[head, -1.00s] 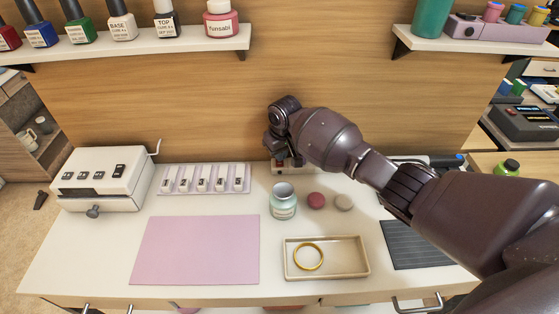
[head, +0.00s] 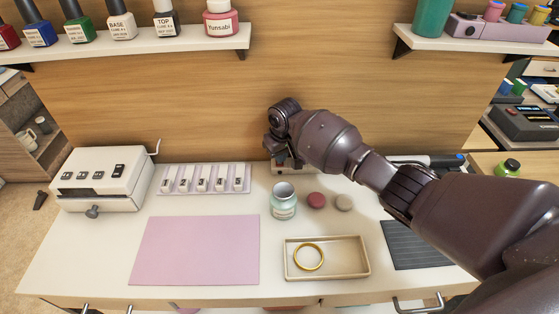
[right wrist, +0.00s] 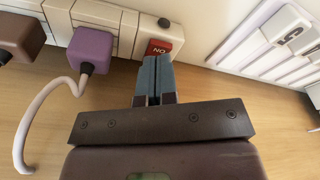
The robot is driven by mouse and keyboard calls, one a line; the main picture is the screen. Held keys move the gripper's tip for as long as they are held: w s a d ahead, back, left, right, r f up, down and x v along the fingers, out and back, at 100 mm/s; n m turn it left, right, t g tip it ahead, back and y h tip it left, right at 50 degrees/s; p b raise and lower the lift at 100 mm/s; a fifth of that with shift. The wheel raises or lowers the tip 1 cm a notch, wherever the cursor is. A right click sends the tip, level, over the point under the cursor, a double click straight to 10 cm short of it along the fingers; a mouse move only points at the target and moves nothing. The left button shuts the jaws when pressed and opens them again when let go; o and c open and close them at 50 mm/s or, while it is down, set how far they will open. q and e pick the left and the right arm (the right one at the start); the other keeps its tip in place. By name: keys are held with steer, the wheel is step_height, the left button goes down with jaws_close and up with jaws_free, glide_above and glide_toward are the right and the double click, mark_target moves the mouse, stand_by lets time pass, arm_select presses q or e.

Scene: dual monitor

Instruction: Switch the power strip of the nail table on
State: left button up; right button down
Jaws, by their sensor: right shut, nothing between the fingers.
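The white power strip (right wrist: 123,18) runs along the top of the right wrist view. Its red switch (right wrist: 159,47), lettered ON, is at the strip's right end, with a small black round part beside it. My right gripper (right wrist: 154,60) is shut and empty, its blue-grey fingertips right at the switch's lower edge. I cannot tell if they touch it. In the head view the strip (head: 283,168) stands at the back of the nail table (head: 90,245), mostly hidden by my right arm. My left gripper is not in view.
A purple plug (right wrist: 91,50) with a pale looping cable and a brown plug (right wrist: 20,37) sit in the strip. Near it stand the numbered nail-tip tray (head: 205,186), a glass jar (head: 283,205) and a tray with a gold ring (head: 345,265). A wooden panel rises behind.

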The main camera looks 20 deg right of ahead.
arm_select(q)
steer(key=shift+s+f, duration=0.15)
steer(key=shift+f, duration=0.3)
arm_select(e)
steer(key=shift+f, duration=0.8)
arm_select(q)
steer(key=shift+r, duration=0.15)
arm_select(e)
steer(key=shift+r, duration=0.15)
steer(key=shift+r+p, duration=1.15)
steer(key=shift+r, duration=0.7)
steer(key=shift+r+p, duration=1.25)
steer(key=shift+r, duration=0.35)
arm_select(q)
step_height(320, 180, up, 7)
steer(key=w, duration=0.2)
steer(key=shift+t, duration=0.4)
arm_select(e)
steer(key=shift+f, duration=0.1)
